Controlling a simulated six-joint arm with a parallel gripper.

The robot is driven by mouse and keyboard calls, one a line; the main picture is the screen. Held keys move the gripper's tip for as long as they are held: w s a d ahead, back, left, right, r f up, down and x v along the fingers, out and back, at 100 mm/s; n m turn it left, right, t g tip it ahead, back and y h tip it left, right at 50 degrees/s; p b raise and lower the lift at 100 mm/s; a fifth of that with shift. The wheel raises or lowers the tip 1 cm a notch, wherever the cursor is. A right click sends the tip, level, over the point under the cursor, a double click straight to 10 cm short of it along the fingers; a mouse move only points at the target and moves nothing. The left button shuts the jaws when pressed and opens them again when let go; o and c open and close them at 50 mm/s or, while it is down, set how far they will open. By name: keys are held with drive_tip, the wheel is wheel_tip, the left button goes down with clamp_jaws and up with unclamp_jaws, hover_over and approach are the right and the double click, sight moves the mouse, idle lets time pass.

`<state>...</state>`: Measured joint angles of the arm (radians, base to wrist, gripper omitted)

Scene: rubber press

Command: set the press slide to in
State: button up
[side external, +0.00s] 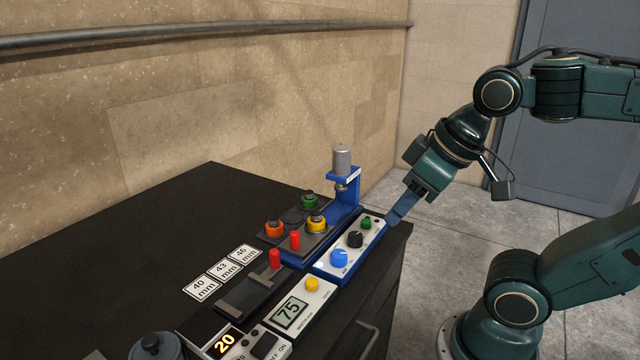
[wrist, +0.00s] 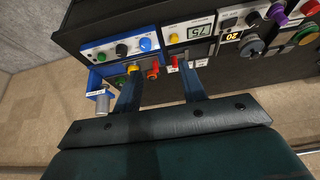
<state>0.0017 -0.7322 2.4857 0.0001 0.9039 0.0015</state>
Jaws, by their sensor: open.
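The blue press (side external: 346,205) stands at the right end of the dark bench, with a grey cylinder on top. At its base, a dark plate carries orange, yellow and green knob-topped pieces and a red handle (side external: 295,240). In the wrist view the press (wrist: 97,82) is at left and the red handle (wrist: 152,73) near the middle. I cannot tell from the frames which position the slide is in. My gripper (side external: 396,215) is open and empty, tilted down-left beside the bench's right end. Its two blue fingers (wrist: 160,72) show apart in the wrist view, overlapping the press area.
A white-topped panel (side external: 350,248) with blue, black and green knobs lies in front of the press. A dark block (side external: 256,290) with another red handle is left of it, beside a "75" display (side external: 290,312). White mm tiles (side external: 222,270) lie behind. The bench's back left is clear.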

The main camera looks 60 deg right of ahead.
drive_tip(key=w+r+g, duration=0.2)
drive_tip(key=w, duration=0.5)
drive_tip(key=m+g, duration=0.2)
drive_tip(key=g, duration=0.2)
hover_over(295, 232)
wheel_tip(295, 232, down, 7)
drive_tip(key=shift+f, duration=0.1)
wheel_tip(295, 232, down, 14)
drive_tip(key=shift+s+r, duration=0.1)
drive_tip(key=shift+r, duration=0.05)
drive_tip(key=shift+c, duration=0.2)
clamp_jaws()
